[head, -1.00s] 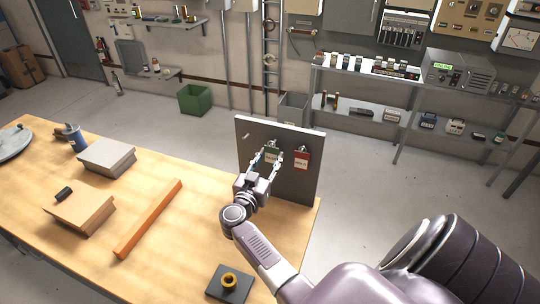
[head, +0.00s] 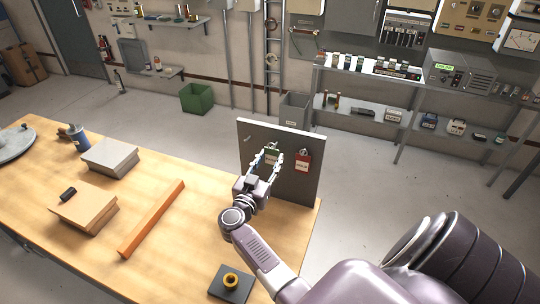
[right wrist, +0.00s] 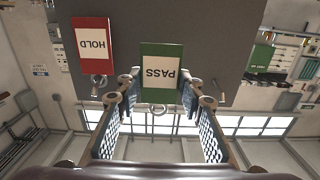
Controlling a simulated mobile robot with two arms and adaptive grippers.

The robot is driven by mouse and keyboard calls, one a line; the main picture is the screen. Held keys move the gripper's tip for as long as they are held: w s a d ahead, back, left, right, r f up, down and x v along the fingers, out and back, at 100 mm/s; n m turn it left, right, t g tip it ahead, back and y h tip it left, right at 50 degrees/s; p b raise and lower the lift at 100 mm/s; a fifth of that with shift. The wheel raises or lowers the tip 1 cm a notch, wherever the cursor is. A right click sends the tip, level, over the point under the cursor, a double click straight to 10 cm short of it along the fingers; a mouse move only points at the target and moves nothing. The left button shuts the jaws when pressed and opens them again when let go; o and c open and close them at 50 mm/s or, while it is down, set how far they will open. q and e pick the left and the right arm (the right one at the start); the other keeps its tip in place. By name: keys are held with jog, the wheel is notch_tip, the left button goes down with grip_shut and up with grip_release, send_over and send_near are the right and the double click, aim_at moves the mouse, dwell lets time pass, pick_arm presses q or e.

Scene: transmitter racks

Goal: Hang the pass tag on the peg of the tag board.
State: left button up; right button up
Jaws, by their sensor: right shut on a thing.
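The green pass tag (head: 271,158) is between the fingers of my right gripper (head: 267,160), which is shut on it in front of the tag board (head: 291,188). In the right wrist view the pass tag (right wrist: 162,72) appears upside down between both fingertips, its ring (right wrist: 158,109) sticking out past its edge. A bare peg (right wrist: 218,93) shows beside the right finger there; it is also at the board's left in the head view (head: 248,139). I cannot tell whether the tag's ring touches any peg. My left gripper is out of view.
A red hold tag (head: 303,162) hangs on the board right of my gripper; it also shows in the right wrist view (right wrist: 92,45). On the table are an orange bar (head: 152,219), a grey block (head: 109,158) and a dark pad (head: 231,284) with a yellow ring.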

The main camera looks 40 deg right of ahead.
aim_at(271, 158)
jog(key=shift+p+v, duration=0.95)
jog(key=shift+v, duration=1.4)
jog(key=shift+f, duration=0.1)
